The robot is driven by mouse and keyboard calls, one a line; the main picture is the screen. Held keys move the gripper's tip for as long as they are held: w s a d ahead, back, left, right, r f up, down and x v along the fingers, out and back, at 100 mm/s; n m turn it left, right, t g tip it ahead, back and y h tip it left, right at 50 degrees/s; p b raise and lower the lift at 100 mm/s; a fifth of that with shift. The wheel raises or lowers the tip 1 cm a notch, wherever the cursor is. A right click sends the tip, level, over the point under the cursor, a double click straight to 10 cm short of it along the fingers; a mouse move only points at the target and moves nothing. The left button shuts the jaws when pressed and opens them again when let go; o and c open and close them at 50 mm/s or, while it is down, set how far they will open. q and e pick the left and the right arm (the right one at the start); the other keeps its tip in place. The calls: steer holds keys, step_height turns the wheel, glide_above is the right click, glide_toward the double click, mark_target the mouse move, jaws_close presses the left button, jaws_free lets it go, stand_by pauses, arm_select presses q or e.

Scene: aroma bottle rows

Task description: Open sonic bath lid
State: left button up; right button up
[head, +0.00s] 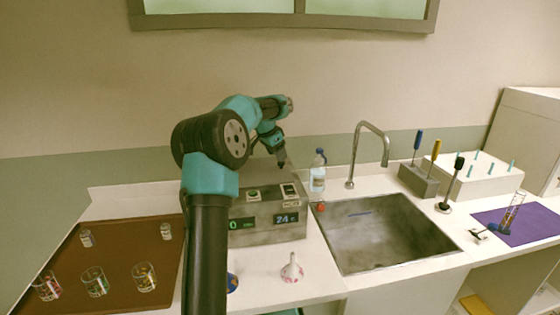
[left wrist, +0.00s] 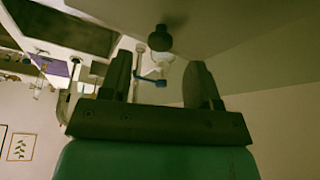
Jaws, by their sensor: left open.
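The sonic bath (head: 262,230) is a grey box with green and blue displays on the counter, left of the sink. My left arm crosses in front of it and hides part of its lid. My left gripper (head: 282,160) is above the back of the bath, pointing down. In the left wrist view, the left gripper (left wrist: 160,72) has its two fingers wide apart with nothing held. A dark round knob (left wrist: 159,40), which looks like the lid handle, shows just beyond the fingertips, apart from them. The lid appears closed. My right gripper is not in view.
A clear bottle (head: 318,175) stands close to the bath's right side, by the sink (head: 385,235). A faucet (head: 372,150) rises behind the sink. Several glasses are on the brown tray (head: 115,255) at left.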

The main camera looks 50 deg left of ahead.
arm_select(q)
steer(key=shift+x, duration=1.9)
steer(key=shift+c, duration=0.4)
jaws_close()
